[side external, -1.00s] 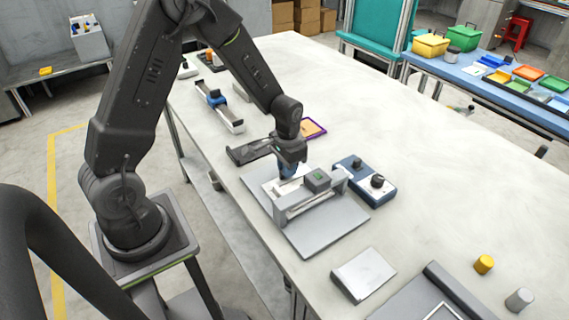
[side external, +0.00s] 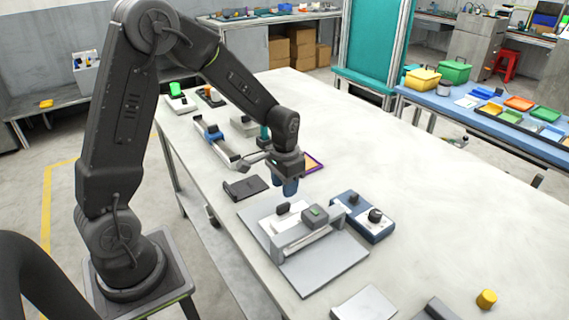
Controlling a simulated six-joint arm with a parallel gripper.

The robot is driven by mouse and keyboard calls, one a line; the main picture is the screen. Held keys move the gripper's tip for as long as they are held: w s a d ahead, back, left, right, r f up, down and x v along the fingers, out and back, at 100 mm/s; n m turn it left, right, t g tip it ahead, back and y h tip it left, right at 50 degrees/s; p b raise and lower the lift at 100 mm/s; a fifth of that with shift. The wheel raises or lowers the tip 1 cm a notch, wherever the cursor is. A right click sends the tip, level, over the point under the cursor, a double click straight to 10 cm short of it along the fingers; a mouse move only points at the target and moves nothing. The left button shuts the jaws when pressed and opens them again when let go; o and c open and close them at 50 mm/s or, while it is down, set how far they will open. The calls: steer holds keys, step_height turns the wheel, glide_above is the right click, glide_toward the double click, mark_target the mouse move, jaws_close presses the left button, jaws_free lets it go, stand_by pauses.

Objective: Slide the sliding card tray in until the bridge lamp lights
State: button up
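The sliding card tray (side external: 290,222) is a pale flat piece with a dark upright handle (side external: 283,208) at its far left end. It lies at the grey bridge (side external: 303,243), partly under it, on a grey base plate (side external: 343,255). The bridge lamp (side external: 315,213) is a dark box on top of the bridge with a small green patch; I cannot tell for sure that it is lit. My gripper (side external: 289,188) points down in the air beyond the handle, apart from the tray. Its blue fingertips look close together, and the gap between them is unclear.
A blue control box (side external: 362,217) with a black knob stands close right of the bridge. A flat black piece (side external: 246,187) lies left of my gripper. The right of the table is mostly clear.

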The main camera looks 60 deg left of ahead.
mark_target(282, 204)
step_height(282, 204, up, 7)
steer(key=shift+r, duration=0.2)
steer(key=shift+o, duration=1.4)
steer(key=shift+n, duration=0.3)
steer(key=shift+o, duration=0.7)
steer(key=shift+n, duration=0.7)
steer(key=shift+o, duration=0.6)
steer(key=n, duration=0.4)
steer(key=shift+a+f, duration=0.1)
steer(key=f+n, duration=0.6)
steer(key=f, duration=0.1)
steer(key=f+n, duration=0.6)
steer(key=f, duration=0.1)
steer(key=shift+s+a+f, duration=0.1)
steer(key=shift+s+a, duration=0.05)
steer(key=shift+s, duration=0.05)
